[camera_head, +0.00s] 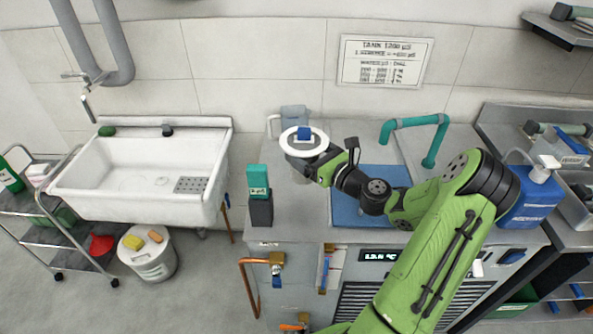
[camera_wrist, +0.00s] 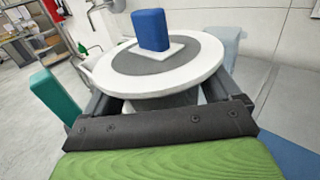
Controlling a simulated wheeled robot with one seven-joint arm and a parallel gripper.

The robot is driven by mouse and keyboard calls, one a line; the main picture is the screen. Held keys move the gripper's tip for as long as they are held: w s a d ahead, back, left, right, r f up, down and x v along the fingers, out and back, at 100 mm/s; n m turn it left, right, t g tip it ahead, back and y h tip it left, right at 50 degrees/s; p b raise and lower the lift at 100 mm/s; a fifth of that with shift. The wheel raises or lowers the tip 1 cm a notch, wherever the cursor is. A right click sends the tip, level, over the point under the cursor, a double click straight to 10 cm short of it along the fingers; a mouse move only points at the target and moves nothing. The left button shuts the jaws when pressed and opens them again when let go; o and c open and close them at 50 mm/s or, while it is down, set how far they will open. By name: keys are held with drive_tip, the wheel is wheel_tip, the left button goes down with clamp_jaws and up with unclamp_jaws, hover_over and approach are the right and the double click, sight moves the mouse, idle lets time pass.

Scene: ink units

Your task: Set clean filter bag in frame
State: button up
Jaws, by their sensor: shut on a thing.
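A round piece with a wide white rim, a grey centre and a blue block on top (camera_head: 291,148) is at my gripper (camera_head: 308,168), above the left part of the grey unit's top. In the wrist view the same white-rimmed piece (camera_wrist: 118,82) fills the space in front of the jaws (camera_wrist: 160,103). My gripper is shut on its darker body below the rim. I cannot tell whether this piece is the clean filter bag, its frame or a lid. Its underside, and whether it rests on something, are hidden.
A teal block (camera_head: 258,178) stands on a dark block at the unit's front left. A grey-blue container (camera_head: 294,116) is behind the piece. A blue panel (camera_head: 345,208) and a teal pipe (camera_head: 430,155) lie to the right. A white sink (camera_head: 120,205) stands left; a blue jug (camera_head: 530,205) right.

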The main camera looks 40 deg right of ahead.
wheel_tip(320, 180, down, 7)
drive_tip(key=shift+r+b, duration=0.1)
drive_tip(key=shift+b, duration=1.05)
drive_tip(key=shift+r, duration=0.15)
drive_tip(key=o, duration=0.8)
